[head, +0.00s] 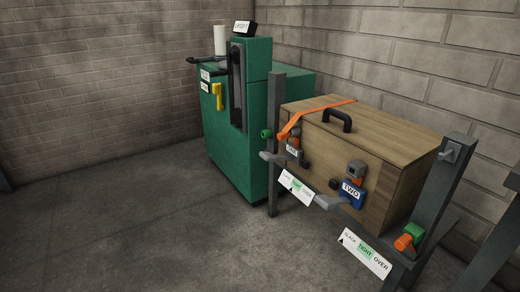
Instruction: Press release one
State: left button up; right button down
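A wooden case (385,135) with a black handle (337,119) sits in a dark grey frame (275,150). An orange strap (318,110) crosses its lid at the left end and runs down the front to a dark buckle with a small label (292,151), which seems to read ONE. A second buckle with a blue plate marked TWO (352,190) sits further right on the front, with a grey block (356,168) above it. Neither of my grippers shows in the head view.
White gauge plates (297,189) and (364,253) are marked slack, tight and over. Grey levers (330,203) jut out. An orange knob (403,242) is at lower right. A green cabinet (230,140) with a yellow handle (217,96) stands behind left. Floor at left is clear.

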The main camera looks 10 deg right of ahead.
aim_at(304, 165)
jog(key=i+j, duration=0.3)
jog(key=i+j+u, duration=0.1)
jog(key=i+j, duration=0.2)
jog(key=i, duration=0.25)
